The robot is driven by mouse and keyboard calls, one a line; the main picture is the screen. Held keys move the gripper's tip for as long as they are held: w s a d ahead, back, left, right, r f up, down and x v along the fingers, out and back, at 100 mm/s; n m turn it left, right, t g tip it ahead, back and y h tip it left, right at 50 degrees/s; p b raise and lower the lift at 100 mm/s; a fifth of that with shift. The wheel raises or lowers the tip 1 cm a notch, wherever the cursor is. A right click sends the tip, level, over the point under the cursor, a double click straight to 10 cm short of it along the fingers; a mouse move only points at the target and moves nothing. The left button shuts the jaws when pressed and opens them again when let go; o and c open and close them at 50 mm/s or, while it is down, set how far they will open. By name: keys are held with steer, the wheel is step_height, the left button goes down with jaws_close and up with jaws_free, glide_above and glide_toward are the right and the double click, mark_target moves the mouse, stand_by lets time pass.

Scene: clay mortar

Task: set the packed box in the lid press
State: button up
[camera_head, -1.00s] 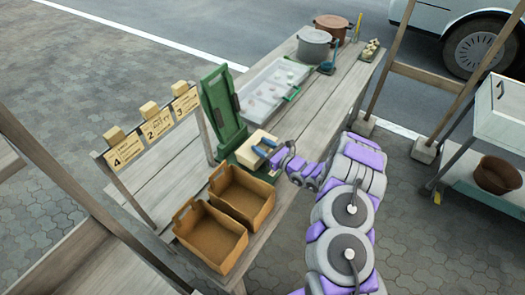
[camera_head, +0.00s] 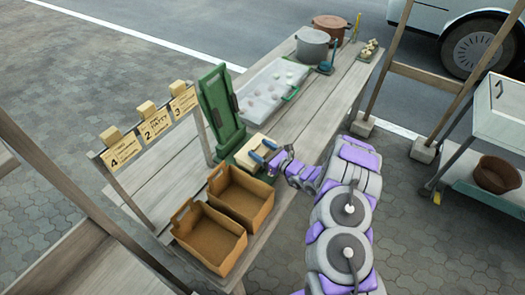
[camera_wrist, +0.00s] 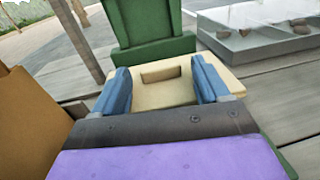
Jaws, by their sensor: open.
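The packed box (camera_head: 254,144) is a small cream block. It lies flat on the base of the green lid press (camera_head: 222,112), in front of the press's raised lid plate. The box (camera_wrist: 160,92) also shows in the wrist view, with a recessed slot in its top and the green press (camera_wrist: 152,30) behind and beside it. My gripper (camera_head: 264,151) is open at the box. In the wrist view its blue fingers (camera_wrist: 163,82) stand on the left and right of the box's middle; I cannot tell whether they touch it. The box's near side is hidden by my gripper.
Two brown open boxes (camera_head: 208,237) stand left of the press, close to it. A clear tray (camera_head: 262,88) lies beyond it, and a grey pot (camera_head: 313,46) stands farther back. Numbered cards (camera_head: 155,127) hang on a rack at the left. Bare tabletop (camera_head: 325,108) shows right of the tray.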

steer(key=shift+d+r, duration=0.1)
steer(key=p+v, duration=0.2)
steer(key=v, duration=0.9)
steer(key=shift+d+p, duration=0.2)
steer(key=shift+p, duration=0.1)
steer(key=shift+s+d, duration=0.25)
steer(key=shift+s, duration=0.05)
steer(key=s+a+r+n+g+y, duration=0.2)
steer(key=s+a+r+n+g, duration=0.45)
steer(key=r, duration=0.45)
steer(key=s+a+r+n+g+y, duration=0.2)
steer(key=s+a+r+n+g, duration=0.5)
steer(key=r, duration=0.4)
steer(key=s+a+r+n+g+h, duration=0.1)
steer(key=s+r+n+g+h, duration=0.15)
steer(key=s, duration=0.35)
steer(key=s+a+r+n+g+h, duration=0.1)
steer(key=s+r+n+h, duration=0.1)
steer(key=s+n, duration=0.3)
steer(key=s+d+r+n+t+h, duration=0.1)
steer(key=s+d+n+t+h, duration=0.2)
steer(key=s+d+h, duration=0.9)
steer(key=s+d+n, duration=0.2)
steer(key=s+d, duration=0.4)
steer(key=d, duration=0.2)
steer(key=shift+s+r+h, duration=0.15)
steer(key=shift+r+h, duration=0.2)
steer(key=shift+r, duration=0.05)
